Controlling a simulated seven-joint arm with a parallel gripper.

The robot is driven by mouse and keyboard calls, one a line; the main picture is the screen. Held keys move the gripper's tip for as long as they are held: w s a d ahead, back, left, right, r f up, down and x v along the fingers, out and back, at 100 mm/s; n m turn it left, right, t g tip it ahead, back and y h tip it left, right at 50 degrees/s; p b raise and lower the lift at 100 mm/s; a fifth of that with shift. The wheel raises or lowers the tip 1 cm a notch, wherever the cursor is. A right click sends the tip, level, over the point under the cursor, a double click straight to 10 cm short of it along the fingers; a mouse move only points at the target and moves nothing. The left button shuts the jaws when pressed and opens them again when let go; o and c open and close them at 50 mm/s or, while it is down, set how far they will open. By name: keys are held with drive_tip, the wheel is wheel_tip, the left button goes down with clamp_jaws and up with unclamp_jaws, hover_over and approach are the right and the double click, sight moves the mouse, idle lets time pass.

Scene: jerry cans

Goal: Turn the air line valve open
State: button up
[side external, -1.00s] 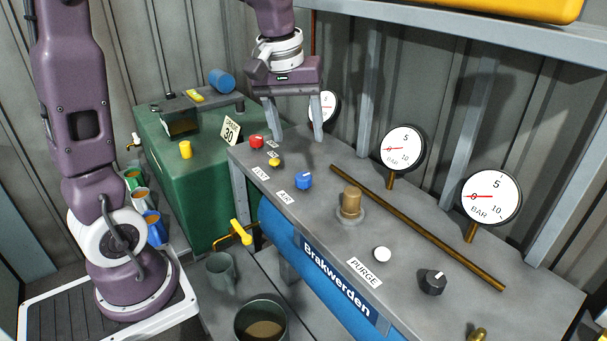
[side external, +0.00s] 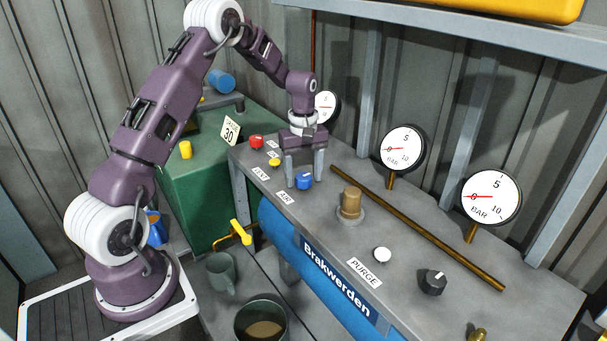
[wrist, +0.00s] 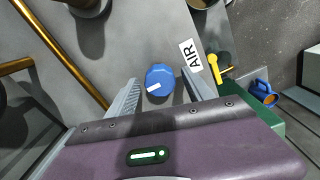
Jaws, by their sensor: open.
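A blue round knob (side external: 304,182) with a white pointer mark stands on the grey panel beside the AIR label (side external: 285,197). In the wrist view the knob (wrist: 160,79) lies between my fingers, its white mark toward the lower left. My gripper (side external: 303,176) points down with its fingers open, one on each side of the knob. A gap shows between knob and fingers in the wrist view; I cannot tell the exact fingertip height. A yellow lever (side external: 240,232) on a brass pipe hangs below the panel's front edge.
A red knob (side external: 257,142) and a yellow knob (side external: 274,162) sit left of the gripper. A brass post (side external: 351,202), a long brass pipe (side external: 420,229), a white button (side external: 382,254) and a black knob (side external: 433,282) are to the right. Gauges (side external: 403,147) stand behind.

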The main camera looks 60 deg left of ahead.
drive_tip(key=shift+c, duration=0.2)
clamp_jaws()
drive_tip(key=m, duration=0.4)
drive_tip(key=shift+m, duration=0.4)
drive_tip(key=m, duration=0.4)
drive_tip(key=shift+m, duration=0.3)
drive_tip(key=m, duration=0.4)
drive_tip(key=shift+m, duration=2.3)
